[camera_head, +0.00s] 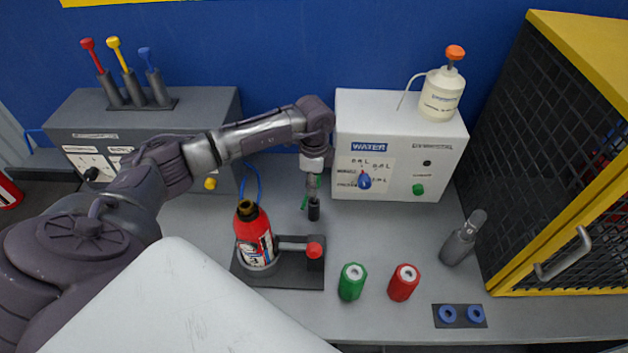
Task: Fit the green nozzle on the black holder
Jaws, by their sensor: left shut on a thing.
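My left gripper (313,180) reaches down in front of the white water box and is shut on a slim green piece, which I take for the green nozzle (304,203). Only small green parts of it show beside the fingers. A small black upright cylinder (314,211), which may be the black holder, is directly below the fingertips. I cannot tell whether the green piece touches it or is seated on it. My right gripper is not in view.
A red extinguisher (254,240) stands on a dark base left of the gripper. Green (352,282) and red (404,283) canisters, a grey bottle (459,243) and a mesh cabinet (560,150) are to the right. A grey box (70,110) stands back left.

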